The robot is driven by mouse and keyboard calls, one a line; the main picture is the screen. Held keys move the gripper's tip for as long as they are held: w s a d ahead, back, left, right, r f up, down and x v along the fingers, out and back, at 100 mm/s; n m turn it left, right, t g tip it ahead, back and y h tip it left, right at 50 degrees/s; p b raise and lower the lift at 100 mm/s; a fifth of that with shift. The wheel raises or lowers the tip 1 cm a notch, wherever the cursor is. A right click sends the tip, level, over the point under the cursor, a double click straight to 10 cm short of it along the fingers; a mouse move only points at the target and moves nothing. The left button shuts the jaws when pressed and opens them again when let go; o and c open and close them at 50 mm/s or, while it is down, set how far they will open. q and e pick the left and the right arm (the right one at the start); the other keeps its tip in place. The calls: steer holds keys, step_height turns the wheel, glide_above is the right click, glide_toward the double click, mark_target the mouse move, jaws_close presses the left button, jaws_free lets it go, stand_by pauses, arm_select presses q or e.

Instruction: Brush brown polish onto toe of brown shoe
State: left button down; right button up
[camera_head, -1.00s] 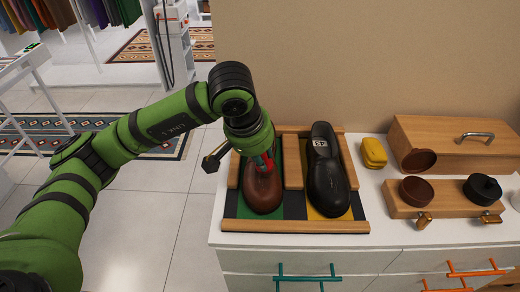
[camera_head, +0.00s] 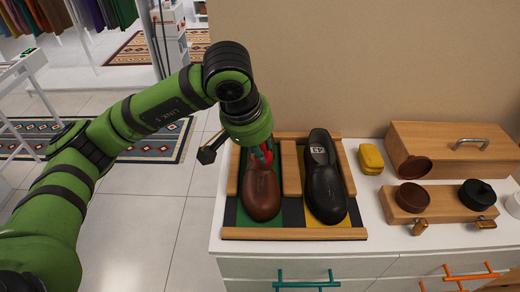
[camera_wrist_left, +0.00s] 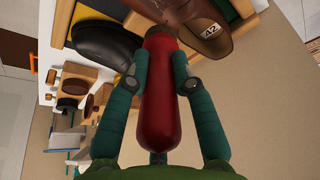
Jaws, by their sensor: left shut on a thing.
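The brown shoe (camera_head: 262,196) lies on a green pad in a wooden-framed tray (camera_head: 293,234), its toe towards me. My left gripper (camera_head: 262,154) is over the shoe's rear part and hides its opening. In the left wrist view the gripper (camera_wrist_left: 160,62) is shut on a red rounded handle (camera_wrist_left: 160,105). The handle's far end overlaps the brown shoe (camera_wrist_left: 205,25), marked 42; I cannot see its working tip or tell whether it touches. The open brown polish tin (camera_head: 413,196) is on a wooden stand at the right. My right gripper is not in view.
A black shoe (camera_head: 326,190) stands right beside the brown one. A yellow item (camera_head: 371,158), a wooden box (camera_head: 450,140), a tilted brown lid (camera_head: 415,168) and a black tin (camera_head: 477,194) are further right. Bare white top (camera_head: 385,235) lies in front of the stand.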

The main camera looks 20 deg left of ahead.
arm_select(q)
steer(key=shift+p+v, duration=0.35)
steer(key=shift+v, duration=0.65)
steer(key=shift+w+r, duration=0.3)
steer(key=shift+w, duration=0.05)
steer(key=shift+s+d, duration=0.15)
